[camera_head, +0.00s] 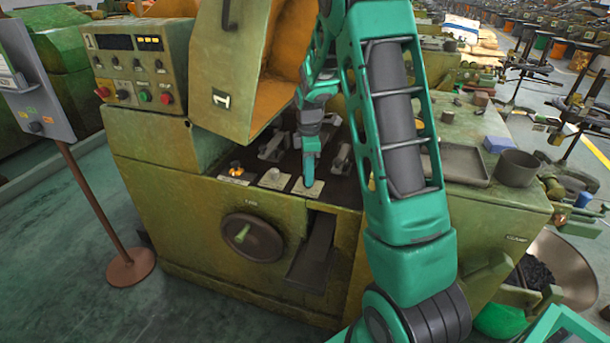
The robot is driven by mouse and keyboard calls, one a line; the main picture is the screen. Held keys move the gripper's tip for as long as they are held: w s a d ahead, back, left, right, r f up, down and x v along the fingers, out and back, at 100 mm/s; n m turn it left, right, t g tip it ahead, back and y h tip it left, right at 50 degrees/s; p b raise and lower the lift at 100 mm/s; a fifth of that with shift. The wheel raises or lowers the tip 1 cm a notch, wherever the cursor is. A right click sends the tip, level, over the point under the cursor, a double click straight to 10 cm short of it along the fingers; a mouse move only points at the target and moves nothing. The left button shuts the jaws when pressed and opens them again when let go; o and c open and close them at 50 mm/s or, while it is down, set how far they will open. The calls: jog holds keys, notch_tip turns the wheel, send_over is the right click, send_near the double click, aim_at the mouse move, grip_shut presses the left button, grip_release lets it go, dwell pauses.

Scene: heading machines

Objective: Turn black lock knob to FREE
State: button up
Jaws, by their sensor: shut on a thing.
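My gripper (309,180) points down at the front of the machine's top deck, and its fingers are shut over a pale label plate (298,187). The black lock knob is hidden by my fingers, which close on it at this plate. The plate's lettering is too small to read, so I cannot tell which way the knob is turned.
Left of my gripper are another plate with a small knob (272,175) and one with an orange-lit knob (236,168). A raised olive cover (235,85) stands close to my arm. A handwheel (252,237) is on the front. A tray (462,165) and grey cup (517,168) sit right.

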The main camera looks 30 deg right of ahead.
jog(key=m, duration=1.2)
jog(key=shift+d+m, duration=0.1)
jog(key=shift+m, duration=0.3)
jog(key=m, duration=0.9)
jog(key=shift+m, duration=2.2)
jog(key=o, duration=1)
jog(key=shift+o, duration=0.2)
